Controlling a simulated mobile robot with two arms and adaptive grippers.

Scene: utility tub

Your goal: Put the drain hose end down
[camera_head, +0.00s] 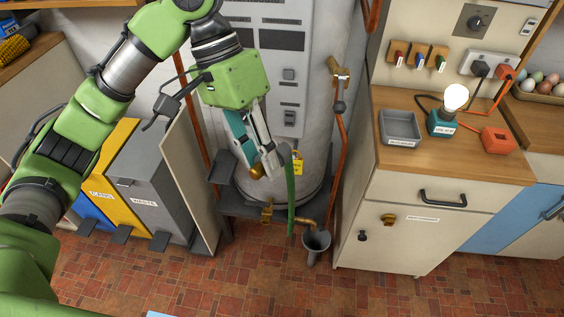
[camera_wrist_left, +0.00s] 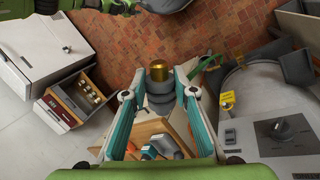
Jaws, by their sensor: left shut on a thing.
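My left gripper (camera_head: 265,160) is in front of the lower part of the grey-white tank, pointing down. Its teal fingers are shut on the drain hose end, a grey collar with a brass tip. The brass tip (camera_head: 256,171) shows below the fingers, above the floor. In the left wrist view the grey collar (camera_wrist_left: 159,88) sits between the fingertips (camera_wrist_left: 160,98), with the brass end beyond it. A green hose (camera_head: 291,200) hangs just right of the gripper; its join to the collar is not clear. My right gripper is not in view.
A grey funnel (camera_head: 316,241) stands under a brass spout (camera_head: 306,222) at the tank's base. A brass valve (camera_head: 267,211) is below the gripper. A yellow tag (camera_head: 297,163) hangs on the tank. A cabinet (camera_head: 395,215) stands right, bins (camera_head: 148,190) left. The front floor is clear.

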